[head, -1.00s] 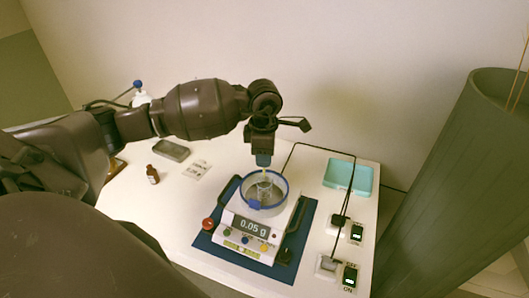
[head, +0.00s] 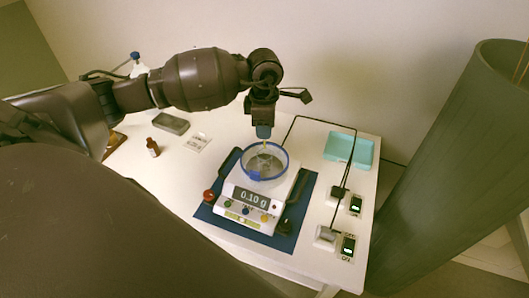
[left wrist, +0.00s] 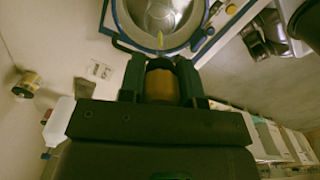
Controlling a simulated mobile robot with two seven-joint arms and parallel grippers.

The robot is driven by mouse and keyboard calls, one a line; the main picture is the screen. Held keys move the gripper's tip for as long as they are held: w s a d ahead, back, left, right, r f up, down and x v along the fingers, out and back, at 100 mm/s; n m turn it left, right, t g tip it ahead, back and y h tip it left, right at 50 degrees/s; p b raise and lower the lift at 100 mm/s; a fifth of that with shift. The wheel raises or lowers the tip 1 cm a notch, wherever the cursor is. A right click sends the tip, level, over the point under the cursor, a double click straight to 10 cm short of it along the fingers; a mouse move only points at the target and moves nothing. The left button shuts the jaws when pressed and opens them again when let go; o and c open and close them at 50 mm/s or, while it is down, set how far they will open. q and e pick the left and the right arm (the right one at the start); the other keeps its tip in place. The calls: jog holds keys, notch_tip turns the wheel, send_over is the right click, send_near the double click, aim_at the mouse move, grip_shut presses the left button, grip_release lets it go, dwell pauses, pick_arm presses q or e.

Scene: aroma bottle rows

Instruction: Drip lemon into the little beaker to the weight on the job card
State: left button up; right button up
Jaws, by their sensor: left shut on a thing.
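My left gripper (head: 264,132) is shut on an amber bottle (left wrist: 162,86), seen between the fingers in the left wrist view. A yellow tip or drop shows just beyond it, over the little beaker (head: 264,164). The clear beaker stands inside a blue-rimmed ring (head: 286,167) on the white scale (head: 232,206). The scale's display (head: 252,198) reads 0.10 g. The gripper is above the beaker, apart from it. The job card (head: 197,142) lies on the table to the left; its writing is too small to read. My right gripper is not in view.
A teal tray (head: 349,150) lies at the back right. Two switch boxes with cables sit right of the blue mat (head: 284,241). A large green cylinder (head: 440,170) stands beyond the table.

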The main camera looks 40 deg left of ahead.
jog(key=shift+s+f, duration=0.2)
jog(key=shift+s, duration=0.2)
pick_arm(q)
jog(key=shift+r+p, duration=0.75)
jog(key=shift+r, duration=1.3)
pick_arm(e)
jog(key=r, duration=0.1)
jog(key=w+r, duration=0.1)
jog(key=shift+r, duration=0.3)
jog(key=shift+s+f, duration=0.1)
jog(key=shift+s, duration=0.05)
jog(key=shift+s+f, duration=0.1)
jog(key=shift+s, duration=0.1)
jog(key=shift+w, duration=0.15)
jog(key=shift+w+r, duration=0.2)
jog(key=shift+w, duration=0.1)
